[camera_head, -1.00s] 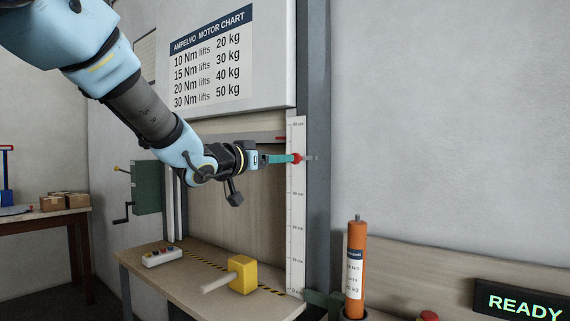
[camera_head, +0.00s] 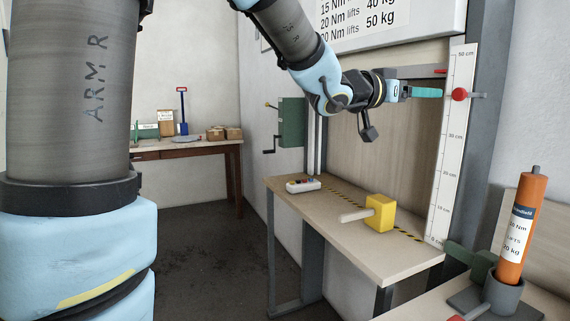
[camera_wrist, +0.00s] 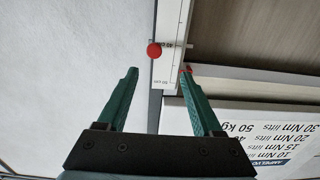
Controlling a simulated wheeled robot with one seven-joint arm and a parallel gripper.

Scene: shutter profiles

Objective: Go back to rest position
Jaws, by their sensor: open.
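My gripper (camera_head: 440,92) is open and empty, its green fingers pointing right in the head view. A red knob (camera_head: 459,94) on a thin rod sits at the white measuring scale, just beyond the fingertips. In the wrist view the green fingers of my gripper (camera_wrist: 159,72) stand wide apart. There the red knob (camera_wrist: 154,50) shows ahead of the gap between them, with nothing held. Whether a fingertip touches the scale cannot be told.
The white scale (camera_head: 451,150) stands upright along a grey post. Below the arm is a bench (camera_head: 350,235) with a yellow block (camera_head: 380,212) and a button box (camera_head: 303,186). An orange cylinder (camera_head: 522,228) stands at right, and a green crank box (camera_head: 291,121) hangs behind.

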